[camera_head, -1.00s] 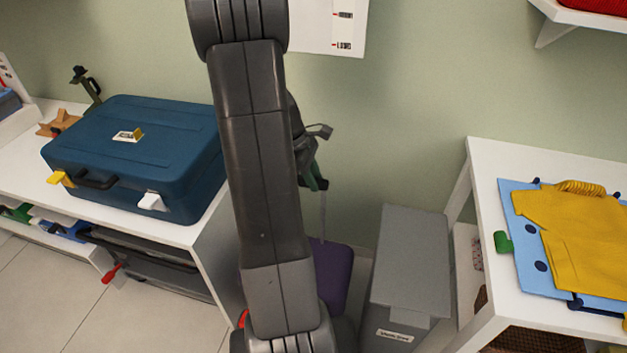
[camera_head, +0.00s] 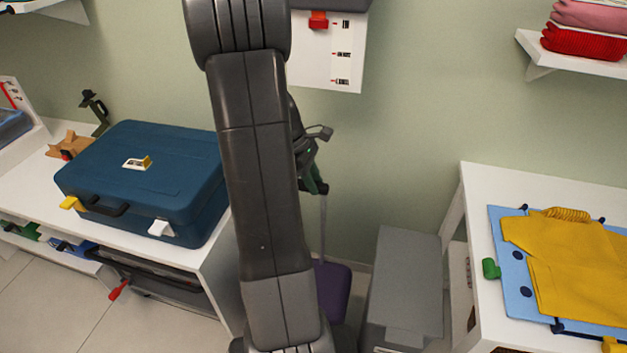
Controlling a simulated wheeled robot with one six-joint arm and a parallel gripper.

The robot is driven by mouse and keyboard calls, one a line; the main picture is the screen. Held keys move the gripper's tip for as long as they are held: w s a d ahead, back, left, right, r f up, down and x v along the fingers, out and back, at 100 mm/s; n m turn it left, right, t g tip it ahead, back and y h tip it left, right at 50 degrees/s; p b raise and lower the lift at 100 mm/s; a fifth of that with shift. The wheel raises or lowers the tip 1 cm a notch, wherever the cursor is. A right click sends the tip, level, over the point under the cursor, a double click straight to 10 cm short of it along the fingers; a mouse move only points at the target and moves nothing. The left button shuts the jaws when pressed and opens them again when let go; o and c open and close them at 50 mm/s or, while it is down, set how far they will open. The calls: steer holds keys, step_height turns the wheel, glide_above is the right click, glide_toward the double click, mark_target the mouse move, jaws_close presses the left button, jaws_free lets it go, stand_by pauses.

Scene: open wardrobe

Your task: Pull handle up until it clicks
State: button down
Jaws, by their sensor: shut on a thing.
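A purple case (camera_head: 333,288) stands low on the floor by the wall, partly hidden behind my arm. A thin grey rod (camera_head: 323,228) rises from it to my gripper (camera_head: 319,186). My gripper, with green at its fingers, is shut on the handle at the top of the rod. The fingers and my arm hide most of the handle itself.
A blue suitcase (camera_head: 150,180) lies on the white bench (camera_head: 218,262) at left. A grey bin (camera_head: 402,285) stands right of the purple case. A white table (camera_head: 478,182) with a yellow garment (camera_head: 570,260) is further right. A white panel (camera_head: 328,65) hangs above.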

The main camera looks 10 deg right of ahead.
steer(key=c, duration=1.2)
jaws_free()
steer(key=shift+w+r, duration=0.1)
steer(key=shift+r, duration=0.25)
steer(key=shift+o, duration=0.4)
steer(key=shift+f, duration=0.1)
steer(key=v, duration=1.3)
steer(key=shift+r, duration=0.35)
steer(key=shift+a+f, duration=0.1)
steer(key=x, duration=1.4)
steer(key=shift+a, duration=0.1)
